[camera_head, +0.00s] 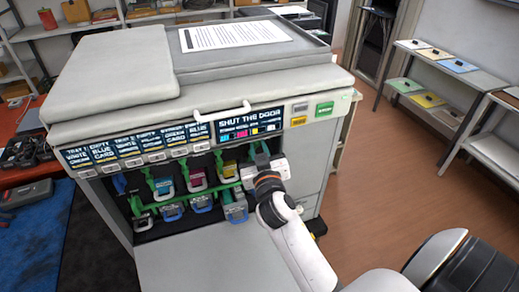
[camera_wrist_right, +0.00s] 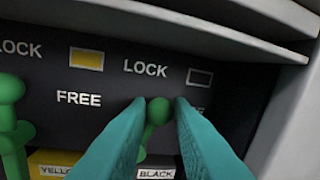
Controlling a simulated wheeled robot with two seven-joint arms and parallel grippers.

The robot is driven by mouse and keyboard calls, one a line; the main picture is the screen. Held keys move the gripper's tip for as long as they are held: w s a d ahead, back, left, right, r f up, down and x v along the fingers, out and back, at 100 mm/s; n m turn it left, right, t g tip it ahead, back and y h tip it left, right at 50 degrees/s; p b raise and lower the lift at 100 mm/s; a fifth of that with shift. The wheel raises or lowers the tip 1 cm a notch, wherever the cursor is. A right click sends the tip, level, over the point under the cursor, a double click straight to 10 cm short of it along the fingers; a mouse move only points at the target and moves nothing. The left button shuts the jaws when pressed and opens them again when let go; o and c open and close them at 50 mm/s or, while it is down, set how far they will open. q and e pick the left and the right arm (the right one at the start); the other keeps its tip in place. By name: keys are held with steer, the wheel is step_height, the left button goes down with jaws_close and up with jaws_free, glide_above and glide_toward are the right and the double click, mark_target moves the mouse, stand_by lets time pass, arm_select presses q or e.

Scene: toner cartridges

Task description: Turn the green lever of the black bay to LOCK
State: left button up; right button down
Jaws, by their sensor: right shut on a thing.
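My right gripper (camera_head: 262,163) reaches into the right end of the printer's open front. In the right wrist view its teal fingers (camera_wrist_right: 165,108) are shut on the green lever (camera_wrist_right: 157,112) of the black bay, above the BLACK label (camera_wrist_right: 157,173). The lever leans slightly right, its knob below the word LOCK (camera_wrist_right: 145,68). A word to its right is mostly hidden by a finger. The small box (camera_wrist_right: 200,77) beside this LOCK is dark. My left gripper is not in view.
The neighbouring yellow bay's green lever (camera_wrist_right: 12,130) stands at left; the box (camera_wrist_right: 86,59) beside its LOCK is yellow. Several coloured cartridges sit in bays left of my gripper. The printer's lowered front panel (camera_head: 215,262) lies below. A display (camera_head: 250,122) reads "SHUT THE DOOR".

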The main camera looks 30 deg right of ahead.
steer(key=shift+w+a+f+n+t+b, duration=0.1)
steer(key=shift+a+n+b, duration=0.15)
steer(key=shift+n, duration=0.55)
steer(key=shift+a+n+t+b, duration=0.1)
steer(key=shift+a+n, duration=0.1)
steer(key=shift+n, duration=0.6)
steer(key=shift+w+a+f+n+t+b, duration=0.1)
steer(key=shift+a+n+b, duration=0.15)
steer(key=shift+n, duration=0.55)
steer(key=c, duration=1.3)
jaws_free()
steer(key=shift+r, duration=0.1)
steer(key=shift+s, duration=0.1)
steer(key=r+b+v, duration=0.1)
steer(key=b+v, duration=0.3)
steer(key=v, duration=0.8)
steer(key=shift+f+b, duration=0.4)
steer(key=shift+f, duration=0.05)
